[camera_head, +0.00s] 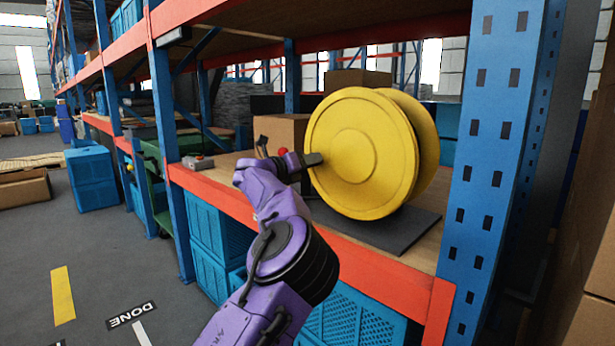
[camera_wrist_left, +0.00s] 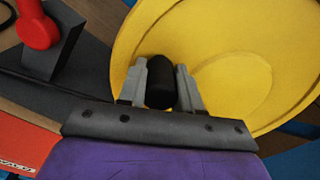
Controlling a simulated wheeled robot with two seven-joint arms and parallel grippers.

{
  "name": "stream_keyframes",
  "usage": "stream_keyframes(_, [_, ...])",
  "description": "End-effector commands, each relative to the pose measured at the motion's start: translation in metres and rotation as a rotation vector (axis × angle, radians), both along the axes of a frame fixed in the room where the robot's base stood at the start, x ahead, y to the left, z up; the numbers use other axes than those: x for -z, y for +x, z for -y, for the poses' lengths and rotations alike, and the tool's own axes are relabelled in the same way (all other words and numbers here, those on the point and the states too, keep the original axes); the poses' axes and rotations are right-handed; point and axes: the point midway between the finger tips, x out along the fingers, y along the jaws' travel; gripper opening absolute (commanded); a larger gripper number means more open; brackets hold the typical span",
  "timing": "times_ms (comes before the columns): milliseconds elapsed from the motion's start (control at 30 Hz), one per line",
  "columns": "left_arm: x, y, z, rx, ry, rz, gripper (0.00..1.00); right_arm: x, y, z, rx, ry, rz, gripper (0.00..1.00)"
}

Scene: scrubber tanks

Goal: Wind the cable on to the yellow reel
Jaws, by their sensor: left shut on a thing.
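The yellow reel (camera_head: 360,150) stands upright on a dark base plate (camera_head: 400,232) on the shelf, its round flange facing me. My left gripper (camera_head: 311,161) is at the left part of this flange. In the left wrist view my left gripper (camera_wrist_left: 161,78) has its two grey fingers shut on a black handle (camera_wrist_left: 160,90) in front of the yellow flange (camera_wrist_left: 235,70). A red knob (camera_wrist_left: 38,30) on a dark block stands to the left in that view. I cannot make out any cable wound between the flanges. My right gripper is out of view.
A blue rack post (camera_head: 505,130) stands close to the right of the reel. The orange shelf beam (camera_head: 225,195) runs along the front. A cardboard box (camera_head: 282,130) sits behind my gripper. Blue crates (camera_head: 350,315) fill the space below. The floor at left is open.

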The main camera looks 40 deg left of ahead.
Motion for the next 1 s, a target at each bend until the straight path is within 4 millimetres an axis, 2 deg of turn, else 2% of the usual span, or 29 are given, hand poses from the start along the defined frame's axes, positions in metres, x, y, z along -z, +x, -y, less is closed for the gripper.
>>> stream_keyframes(333, [-0.017, -0.001, -0.004, -0.005, 0.138, 0.008, 0.00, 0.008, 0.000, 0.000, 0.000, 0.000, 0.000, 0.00])
stream_keyframes(867, [-0.022, -0.002, -0.005, -0.004, 0.161, 0.012, 0.00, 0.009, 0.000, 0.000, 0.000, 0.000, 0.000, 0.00])
stream_keyframes(900, [-0.022, -0.002, -0.005, -0.005, 0.160, 0.012, 0.37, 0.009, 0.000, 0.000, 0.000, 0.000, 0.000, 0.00])
stream_keyframes(967, [-0.022, -0.002, -0.005, -0.004, 0.161, 0.012, 0.56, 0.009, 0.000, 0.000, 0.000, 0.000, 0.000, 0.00])
stream_keyframes(1000, [-0.022, -0.002, -0.004, -0.003, 0.161, 0.012, 0.59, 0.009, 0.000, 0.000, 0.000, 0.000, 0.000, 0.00])
